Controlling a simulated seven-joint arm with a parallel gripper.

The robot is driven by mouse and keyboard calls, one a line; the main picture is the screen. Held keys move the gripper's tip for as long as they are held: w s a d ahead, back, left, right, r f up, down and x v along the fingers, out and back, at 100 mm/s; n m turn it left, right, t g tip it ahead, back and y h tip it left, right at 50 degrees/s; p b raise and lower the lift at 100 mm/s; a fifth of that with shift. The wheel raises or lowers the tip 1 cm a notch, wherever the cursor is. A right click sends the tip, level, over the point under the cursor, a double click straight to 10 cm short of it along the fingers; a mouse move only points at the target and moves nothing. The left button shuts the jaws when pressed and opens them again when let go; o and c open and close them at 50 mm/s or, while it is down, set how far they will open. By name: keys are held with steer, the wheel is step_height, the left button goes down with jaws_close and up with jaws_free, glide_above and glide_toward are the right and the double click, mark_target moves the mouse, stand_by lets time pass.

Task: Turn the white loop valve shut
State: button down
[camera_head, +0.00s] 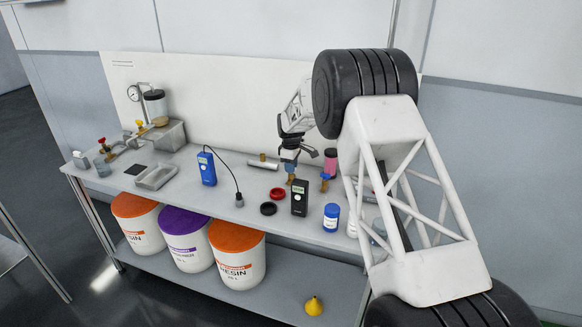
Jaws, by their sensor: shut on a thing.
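My gripper (290,158) points down over the right half of the bench, with its jaws shut on the top of a small valve. The valve's brass-coloured lower body (291,179) shows just below the jaws. Its handle is mostly hidden by the fingers, so I cannot make out a white loop or how far it is turned. A second brass valve with a blue handle (325,178) stands just to the right, apart from the gripper.
A pink-filled jar (330,162) stands behind the blue-handled valve. A black meter (299,198), red ring (277,193), black ring (268,209) and blue-labelled bottle (331,218) stand in front. A blue meter (207,169) is left. My arm hides the bench's right end.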

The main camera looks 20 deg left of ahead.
steer(key=c, duration=1.2)
jaws_free()
steer(key=shift+r, duration=0.1)
steer(key=shift+r, duration=3.85)
steer(key=shift+d+r, duration=0.1)
